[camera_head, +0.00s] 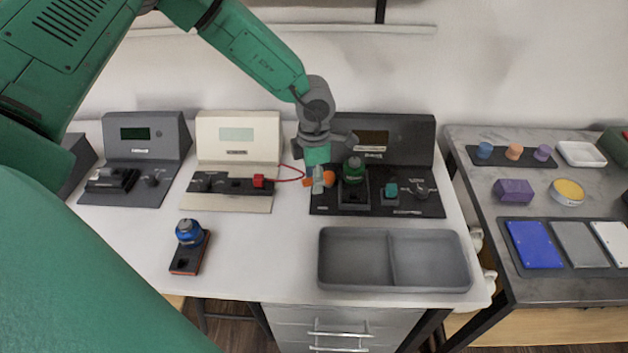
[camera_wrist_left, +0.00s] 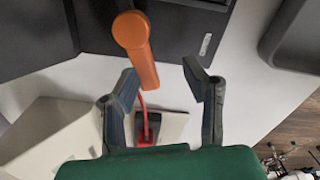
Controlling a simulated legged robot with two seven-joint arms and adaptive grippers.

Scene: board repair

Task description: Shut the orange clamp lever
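The orange clamp lever (camera_wrist_left: 138,45) stands out large in the wrist view, its rounded end towards the top and its bar running down towards my left fingers. In the head view, orange parts of it (camera_head: 328,178) show beside the fingertips, at the left edge of the dark repair station (camera_head: 425,207). My left gripper (camera_head: 318,180) points down there. Its fingers are apart in the wrist view (camera_wrist_left: 161,76), with the lever's lower end between the tips, closer to the left one. Whether they touch is unclear. The lever's base is hidden. My right gripper is not in view.
A cream station (camera_head: 235,190) with a red plug (camera_head: 259,181) and red cable stands just left. A grey two-part tray (camera_head: 394,286) lies in front. A blue-topped device (camera_head: 190,246) sits front left. White table is clear between the device and tray.

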